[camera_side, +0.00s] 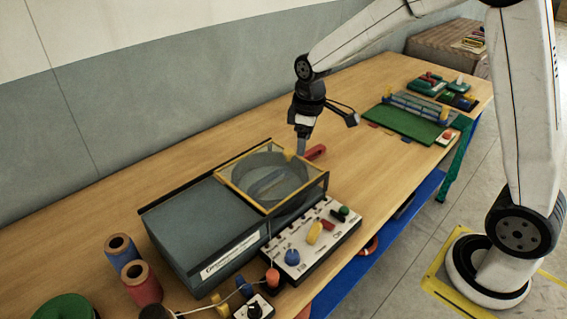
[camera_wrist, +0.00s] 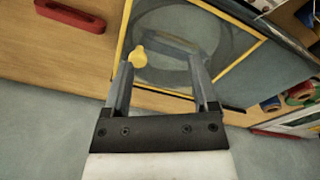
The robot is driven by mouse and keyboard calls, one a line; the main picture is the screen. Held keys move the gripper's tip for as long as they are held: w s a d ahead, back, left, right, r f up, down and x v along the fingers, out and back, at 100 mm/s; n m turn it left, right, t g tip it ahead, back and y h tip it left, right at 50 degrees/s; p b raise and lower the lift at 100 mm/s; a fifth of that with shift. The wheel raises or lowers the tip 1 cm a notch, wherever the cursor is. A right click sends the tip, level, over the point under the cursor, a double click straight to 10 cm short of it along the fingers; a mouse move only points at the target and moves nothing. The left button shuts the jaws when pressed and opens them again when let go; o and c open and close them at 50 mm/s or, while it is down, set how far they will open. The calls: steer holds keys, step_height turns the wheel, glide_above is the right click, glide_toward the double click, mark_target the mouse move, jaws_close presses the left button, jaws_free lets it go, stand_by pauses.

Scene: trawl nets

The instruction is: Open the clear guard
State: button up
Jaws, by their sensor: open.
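The clear guard (camera_side: 262,177) is a see-through lid in a yellow frame on top of a grey machine box (camera_side: 205,233). It lies flat over a round chamber and looks closed. In the wrist view the guard (camera_wrist: 187,52) fills the upper middle, and a yellow knob (camera_wrist: 138,55) shows near its edge. My gripper (camera_side: 301,152) points down by the far right corner of the guard. In the wrist view my gripper (camera_wrist: 163,62) is open, with the knob close to its left fingertip. I cannot tell whether they touch.
A control panel (camera_side: 312,237) with coloured knobs stands in front of the box. A red handle-shaped part (camera_side: 316,152) lies beside my gripper. Spools (camera_side: 142,283) stand at the left. A green board (camera_side: 408,123) lies farther right. Bare wood lies behind the box.

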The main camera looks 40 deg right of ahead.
mark_target(288, 150)
steer(key=w+n, duration=0.1)
steer(key=w, duration=0.1)
steer(key=w+d+r+n, duration=0.1)
steer(key=w, duration=0.1)
steer(key=w+n+g, duration=0.1)
steer(key=w, duration=0.1)
steer(key=shift+w+d+r, duration=0.15)
steer(key=shift+d+r, duration=0.05)
steer(key=shift+f, duration=3.9)
jaws_close()
